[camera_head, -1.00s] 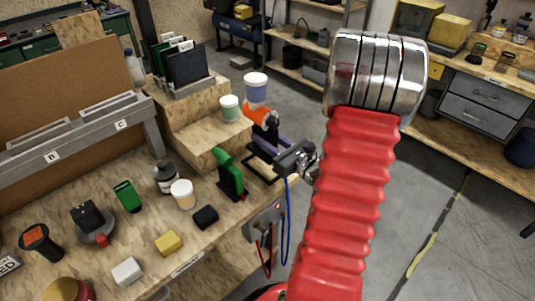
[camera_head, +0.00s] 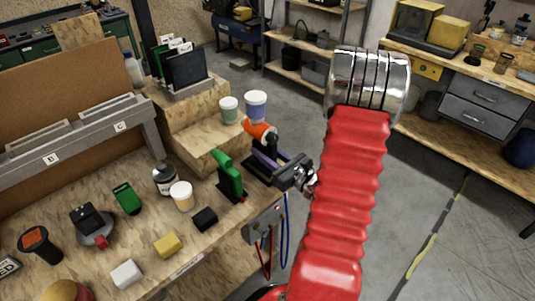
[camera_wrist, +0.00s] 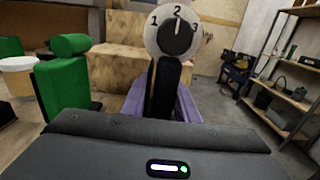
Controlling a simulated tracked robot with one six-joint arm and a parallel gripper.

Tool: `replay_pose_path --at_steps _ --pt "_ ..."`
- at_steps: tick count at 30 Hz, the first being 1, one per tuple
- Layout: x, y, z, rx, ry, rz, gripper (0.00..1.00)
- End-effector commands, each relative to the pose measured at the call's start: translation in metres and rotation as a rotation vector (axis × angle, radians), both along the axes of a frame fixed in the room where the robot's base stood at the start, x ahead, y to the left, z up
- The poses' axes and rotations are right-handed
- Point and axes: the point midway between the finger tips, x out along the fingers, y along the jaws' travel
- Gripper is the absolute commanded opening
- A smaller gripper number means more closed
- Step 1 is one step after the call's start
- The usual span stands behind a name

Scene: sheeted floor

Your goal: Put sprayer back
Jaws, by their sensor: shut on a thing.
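The sprayer (camera_head: 260,131) has an orange and black body and stands roughly upright at the far right end of the bench. A blue-and-white cup (camera_head: 256,104) shows directly above it and seems to be part of it. My gripper (camera_head: 268,157) has purple fingers shut on its black handle. In the wrist view the sprayer's black handle (camera_wrist: 163,92) lies between the fingers, with a white dial marked 1, 2, 3 above it. A dark frame-like base (camera_head: 257,172) shows under the fingers. Whether the sprayer touches it is hidden.
A green upright tool (camera_head: 229,178) stands close left of my gripper. It is also in the wrist view (camera_wrist: 62,85). Bottles and small blocks cover the bench to the left. Floor at right is clear.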

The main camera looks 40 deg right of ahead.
Motion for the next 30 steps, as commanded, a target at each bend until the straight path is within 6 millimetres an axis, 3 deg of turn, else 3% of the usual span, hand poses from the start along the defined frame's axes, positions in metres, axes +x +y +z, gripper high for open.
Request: replay_pose_path --at_steps 6,18,19,24,27,30 --pt "0.000 0.000 -0.015 0.000 -0.004 0.001 0.20" --pt "0.000 0.000 -0.017 -0.001 -0.004 0.001 0.20" --pt "0.000 0.001 -0.019 0.001 0.000 0.001 0.28" --pt "0.000 0.001 -0.019 0.000 0.000 0.001 0.40" --pt "0.000 0.001 -0.019 0.000 0.000 0.001 0.46" --pt "0.000 0.001 -0.019 0.000 0.000 0.001 0.46"
